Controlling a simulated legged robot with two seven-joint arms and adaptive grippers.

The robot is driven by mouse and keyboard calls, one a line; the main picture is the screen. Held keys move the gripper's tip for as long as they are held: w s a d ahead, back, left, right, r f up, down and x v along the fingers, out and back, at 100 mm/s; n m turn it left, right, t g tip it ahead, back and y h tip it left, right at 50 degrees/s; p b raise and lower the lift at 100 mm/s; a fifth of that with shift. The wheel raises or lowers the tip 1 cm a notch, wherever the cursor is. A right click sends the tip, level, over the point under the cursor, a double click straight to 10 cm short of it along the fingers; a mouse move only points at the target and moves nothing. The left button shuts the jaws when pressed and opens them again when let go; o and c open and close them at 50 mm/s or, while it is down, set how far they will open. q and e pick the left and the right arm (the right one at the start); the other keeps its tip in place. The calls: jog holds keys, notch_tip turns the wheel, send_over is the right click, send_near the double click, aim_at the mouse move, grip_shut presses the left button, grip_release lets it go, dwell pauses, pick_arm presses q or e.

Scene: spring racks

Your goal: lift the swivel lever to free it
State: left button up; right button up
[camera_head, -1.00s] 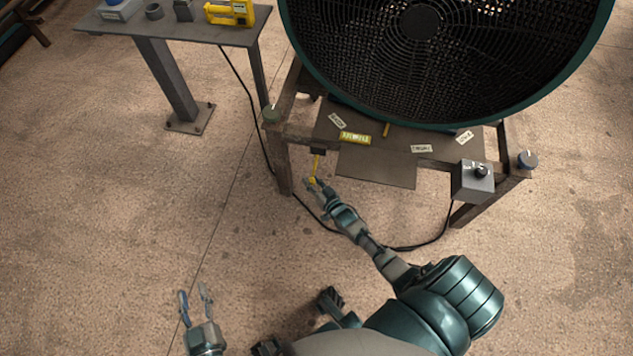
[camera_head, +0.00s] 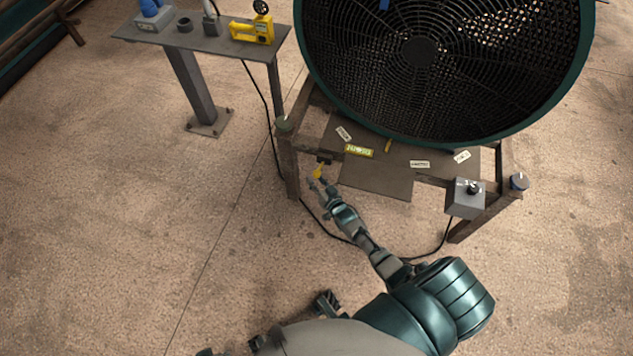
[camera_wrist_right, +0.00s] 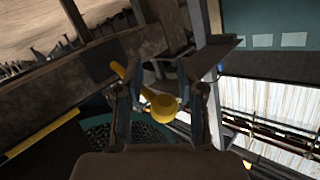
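The yellow swivel lever (camera_head: 319,171) is on a dark bracket at the front left of the fan's stand. In the head view it looks short and sticks out toward me. My right gripper (camera_head: 320,184) is at its free end. In the right wrist view the lever's round yellow knob (camera_wrist_right: 163,108) sits between the two fingers of my right gripper (camera_wrist_right: 168,105). The fingers are apart, with a gap visible beside the knob; I cannot tell whether one touches it. My left gripper is out of the head view.
A large round fan (camera_head: 420,50) stands on a brown metal frame (camera_head: 290,165). A side table (camera_head: 215,42) holds a yellow device (camera_head: 252,30).

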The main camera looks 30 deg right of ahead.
jog(key=shift+o, duration=0.4)
jog(key=shift+f, duration=0.15)
jog(key=shift+s, duration=0.1)
jog(key=v, duration=1.1)
jog(key=shift+s, duration=0.35)
